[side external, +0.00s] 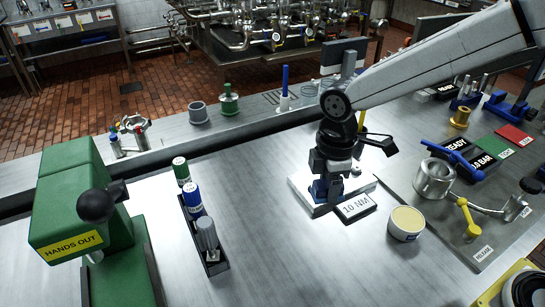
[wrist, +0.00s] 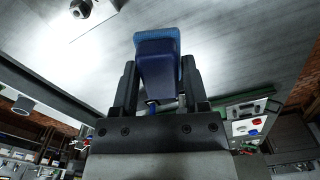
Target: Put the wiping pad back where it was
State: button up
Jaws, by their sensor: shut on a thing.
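The blue wiping pad (wrist: 157,62) is between the two dark fingers of my gripper (wrist: 158,80) in the wrist view. The gripper is shut on it. In the side external view my gripper (side external: 329,178) points down over a pale metal block on the bench. Blue parts of the held pad (side external: 322,188) show low at the fingers, in front of the block. I cannot tell whether the pad touches the block. The pad's underside is hidden in the side view.
The pale block (side external: 304,190) and a "10 NM" plate (side external: 356,207) lie below my gripper. A round tub (side external: 405,222) stands to the right. The bench front centre is clear.

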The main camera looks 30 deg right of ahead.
jog(key=s+d+n, duration=0.1)
jog(key=s+n, duration=0.2)
jog(key=s, duration=1.1)
jog(key=shift+f+n, duration=0.3)
jog(key=shift+a, duration=0.1)
send_over(303, 252)
jog(key=s, duration=0.1)
jog(key=f, duration=0.8)
jog(key=shift+s+d+f, duration=0.1)
jog(key=shift+d+f, duration=0.15)
jog(key=shift+d, duration=0.15)
jog(key=shift+w+a+f, duration=0.2)
jog(key=shift+w+f, duration=0.15)
jog(key=shift+f, duration=0.05)
jog(key=shift+w+a+f, duration=0.1)
jog(key=shift+w+f, duration=0.15)
jog(key=shift+f, duration=1.6)
